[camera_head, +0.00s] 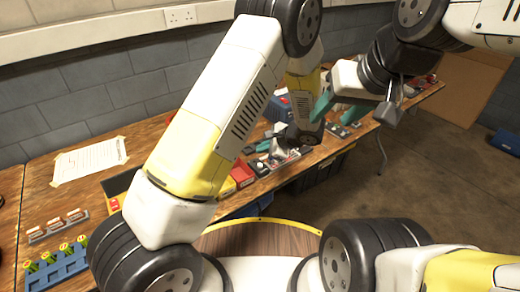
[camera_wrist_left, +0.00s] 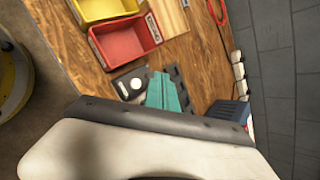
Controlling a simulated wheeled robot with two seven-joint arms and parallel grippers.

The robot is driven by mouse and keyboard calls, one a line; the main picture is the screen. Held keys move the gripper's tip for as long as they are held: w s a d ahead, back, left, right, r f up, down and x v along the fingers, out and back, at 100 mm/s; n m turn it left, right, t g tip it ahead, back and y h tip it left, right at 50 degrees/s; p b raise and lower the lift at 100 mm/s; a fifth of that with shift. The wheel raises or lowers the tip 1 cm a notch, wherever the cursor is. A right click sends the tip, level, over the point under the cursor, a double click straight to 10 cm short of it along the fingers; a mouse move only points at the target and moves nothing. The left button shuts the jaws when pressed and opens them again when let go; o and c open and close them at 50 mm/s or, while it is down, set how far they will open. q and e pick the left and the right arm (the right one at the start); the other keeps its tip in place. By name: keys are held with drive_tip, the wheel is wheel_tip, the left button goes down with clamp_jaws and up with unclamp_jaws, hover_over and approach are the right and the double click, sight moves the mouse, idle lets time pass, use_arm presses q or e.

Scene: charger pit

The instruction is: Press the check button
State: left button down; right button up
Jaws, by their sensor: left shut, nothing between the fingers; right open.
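A small grey box with a round pale button (camera_wrist_left: 136,84) lies on the wooden bench in the left wrist view. I take it to be the check button; in the head view a small dark box with a pale spot (camera_head: 259,166) appears to be the same thing. My left gripper (camera_wrist_left: 163,82) has its teal fingers together and empty, just right of the button in the left wrist view. I cannot tell whether it touches the box. In the head view the left gripper (camera_head: 265,145) is partly hidden by its own wrist. My right gripper (camera_head: 341,112) is open and empty above the bench's far part.
A red bin (camera_wrist_left: 124,43) and a yellow bin (camera_wrist_left: 104,9) stand beside the box. A dark slotted strip (camera_wrist_left: 181,84) lies close to the button. A blue rack (camera_head: 58,268) and a paper sheet (camera_head: 90,159) are at the left. Wall sockets (camera_wrist_left: 239,72) line the back.

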sight(262, 167)
use_arm(q)
drive_tip(key=shift+f, duration=2.05)
drive_tip(key=shift+f, duration=0.1)
idle(0.4)
drive_tip(key=shift+f, duration=0.3)
drive_tip(key=shift+f, duration=0.45)
idle(0.5)
drive_tip(key=shift+r, duration=0.85)
drive_tip(key=shift+r, duration=2.45)
